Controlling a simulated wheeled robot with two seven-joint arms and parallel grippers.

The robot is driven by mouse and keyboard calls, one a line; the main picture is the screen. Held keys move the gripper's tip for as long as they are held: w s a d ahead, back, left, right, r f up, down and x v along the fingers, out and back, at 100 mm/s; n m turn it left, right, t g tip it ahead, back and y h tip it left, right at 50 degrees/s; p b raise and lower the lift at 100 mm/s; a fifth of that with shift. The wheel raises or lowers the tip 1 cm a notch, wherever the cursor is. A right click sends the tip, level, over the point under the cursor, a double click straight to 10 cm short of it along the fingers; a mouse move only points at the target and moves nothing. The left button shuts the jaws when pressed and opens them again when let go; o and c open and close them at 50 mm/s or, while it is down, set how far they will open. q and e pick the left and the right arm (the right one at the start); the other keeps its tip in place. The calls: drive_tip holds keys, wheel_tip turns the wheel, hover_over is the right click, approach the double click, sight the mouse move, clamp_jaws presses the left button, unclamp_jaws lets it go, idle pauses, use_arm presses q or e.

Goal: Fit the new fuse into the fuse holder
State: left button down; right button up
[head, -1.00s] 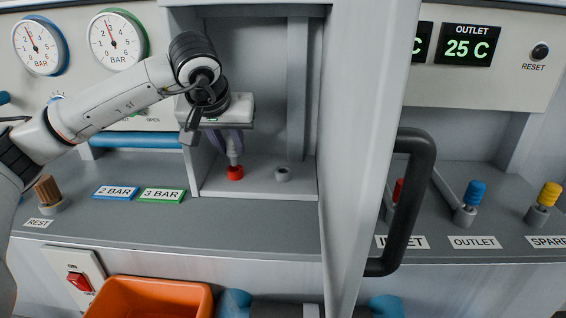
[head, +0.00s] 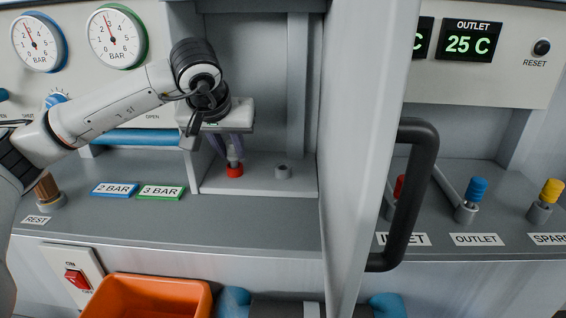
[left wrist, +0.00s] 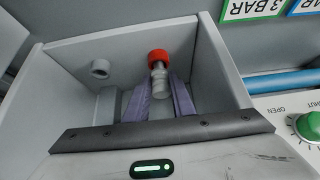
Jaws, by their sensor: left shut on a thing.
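My left gripper (head: 233,150), with purple fingers, points down inside an open grey compartment (head: 262,186). It is shut on a grey cylindrical piece, which looks like the fuse (head: 234,156). A grey hollow socket (head: 283,172) stands to the right, apart and empty-looking. My right gripper is not in view.
An open door (head: 365,120) with a black handle (head: 412,190) stands right of the compartment. Blue (head: 475,191) and yellow (head: 551,191) knobs are beyond it. An orange bin (head: 150,300) is below. The counter holds 2 BAR (head: 115,189) and 3 BAR (head: 161,192) plates.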

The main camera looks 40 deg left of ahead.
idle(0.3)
use_arm(q)
drive_tip(key=shift+f+b, duration=0.35)
drive_tip(key=shift+f, duration=0.35)
drive_tip(key=c, duration=1.4)
unclamp_jaws()
drive_tip(key=shift+c, duration=1.6)
